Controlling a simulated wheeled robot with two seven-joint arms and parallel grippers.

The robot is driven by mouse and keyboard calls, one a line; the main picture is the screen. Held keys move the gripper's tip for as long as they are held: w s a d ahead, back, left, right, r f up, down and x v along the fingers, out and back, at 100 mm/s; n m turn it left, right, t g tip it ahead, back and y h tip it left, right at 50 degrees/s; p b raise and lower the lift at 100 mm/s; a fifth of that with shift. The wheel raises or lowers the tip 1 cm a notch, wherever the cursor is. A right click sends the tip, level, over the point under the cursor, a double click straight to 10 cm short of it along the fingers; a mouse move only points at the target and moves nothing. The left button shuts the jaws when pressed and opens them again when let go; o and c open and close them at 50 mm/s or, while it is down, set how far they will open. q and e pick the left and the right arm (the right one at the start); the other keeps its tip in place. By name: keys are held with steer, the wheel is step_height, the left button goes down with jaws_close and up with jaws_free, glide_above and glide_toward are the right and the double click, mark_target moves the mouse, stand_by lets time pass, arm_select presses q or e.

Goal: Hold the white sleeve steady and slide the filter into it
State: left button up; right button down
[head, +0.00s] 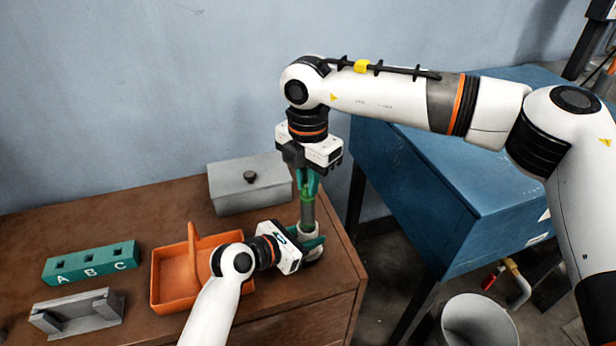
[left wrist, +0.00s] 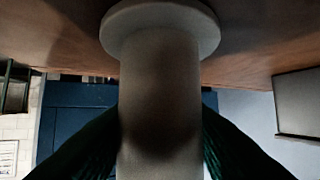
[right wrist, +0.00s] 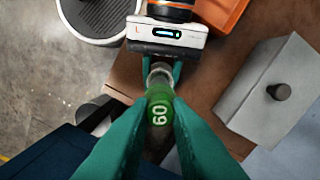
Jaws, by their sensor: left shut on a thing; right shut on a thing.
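The white sleeve (head: 308,230) stands upright near the table's right front corner. My left gripper (head: 310,243) is shut around it from the left. In the left wrist view the sleeve (left wrist: 160,95) is a pale cylinder with a wide flange, between two dark green fingers. My right gripper (head: 307,190) points down directly above and is shut on the filter (head: 308,213). The filter has a green end marked 60, which shows in the right wrist view (right wrist: 159,108). Its grey lower part reaches the sleeve's mouth. I cannot tell how far it is inside.
An orange handled tray (head: 168,262) lies left of the left gripper. A grey box with a dark knob (head: 240,192) stands behind. A teal block lettered A, B, C (head: 90,264) and a grey cradle (head: 77,312) lie at left. A blue cabinet (head: 450,170) stands beyond the table's right edge.

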mark_target(308, 212)
steer(key=shift+f, duration=4.35)
stand_by(1.2)
steer(key=c, duration=0.9)
jaws_free()
steer(key=shift+c, duration=0.2)
steer(key=shift+r, duration=3.55)
